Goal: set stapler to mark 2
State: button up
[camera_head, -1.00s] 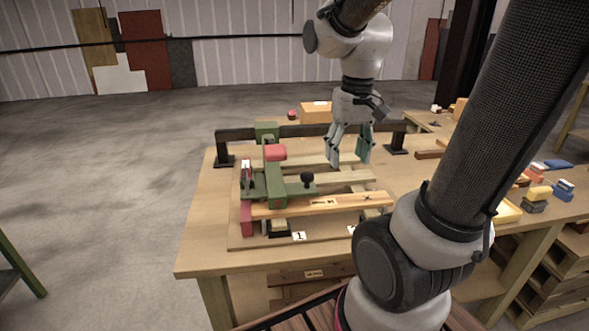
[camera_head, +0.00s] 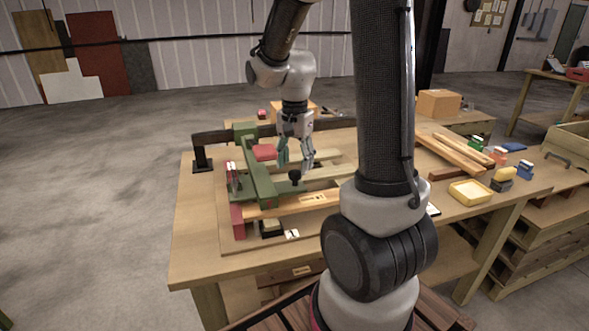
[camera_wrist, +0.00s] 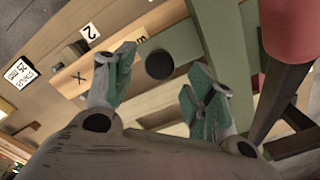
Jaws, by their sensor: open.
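The stapler (camera_head: 262,185) is a green carriage with a red block (camera_head: 264,152) on top, standing across the wooden slats at the left of the table. Its black knob (camera_head: 295,176) sticks up at its right side. My gripper (camera_head: 296,164) is open and empty, pointing down just above the knob. In the wrist view the round knob top (camera_wrist: 159,64) shows between the open fingers (camera_wrist: 160,78), with no visible contact. Another white tag (camera_head: 291,234) is at the board's front, too small to read.
A dark rail (camera_head: 215,138) runs behind the stapler. My arm's lower links hide the table's middle. To the right are loose planks (camera_head: 455,153), a yellow tray (camera_head: 471,191) and several small coloured blocks. Open floor lies to the left.

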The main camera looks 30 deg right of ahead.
jog(key=shift+f, duration=1.35)
grip_shut()
jog(key=s+d, duration=0.3)
jog(key=d, duration=0.9)
jog(key=s+d, duration=0.4)
jog(key=d, duration=0.9)
jog(key=shift+s, duration=0.15)
grip_release()
jog(key=shift+r, duration=0.1)
